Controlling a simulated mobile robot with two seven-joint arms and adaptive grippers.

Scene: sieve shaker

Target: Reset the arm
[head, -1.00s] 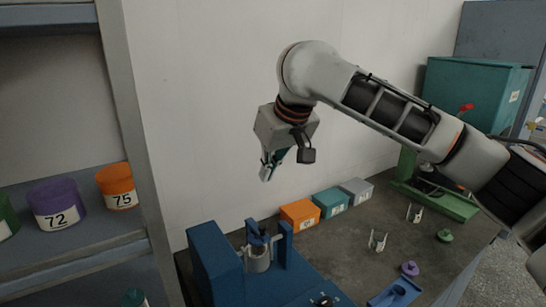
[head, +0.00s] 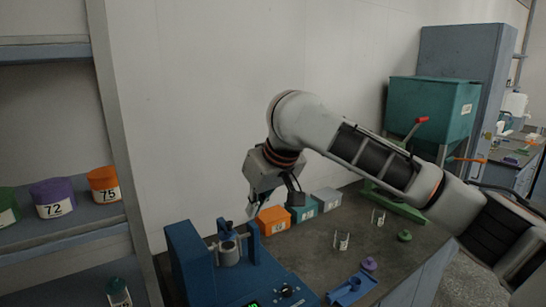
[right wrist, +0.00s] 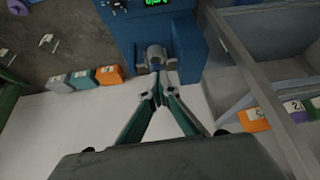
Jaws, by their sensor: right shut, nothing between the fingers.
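My right arm reaches in from the right in the head view. Its gripper (head: 252,208) hangs above the bench, in front of the white wall and close to the orange box in the picture. In the right wrist view the gripper (right wrist: 157,76) has its fingertips together with nothing between them. The blue sieve shaker (head: 190,262) stands below it at the left end of the bench, with a grey cylinder (head: 229,252) in its frame. The shaker also shows in the right wrist view (right wrist: 190,45), beyond the fingertips. My left gripper is not in view.
Orange (head: 273,220), teal (head: 303,210) and grey (head: 327,199) boxes line the wall. Clear holders, coloured lids and a blue tray (head: 350,289) lie on the bench (head: 310,258). Shelves with numbered jars (head: 52,197) stand left. A teal machine (head: 428,105) stands at the back right.

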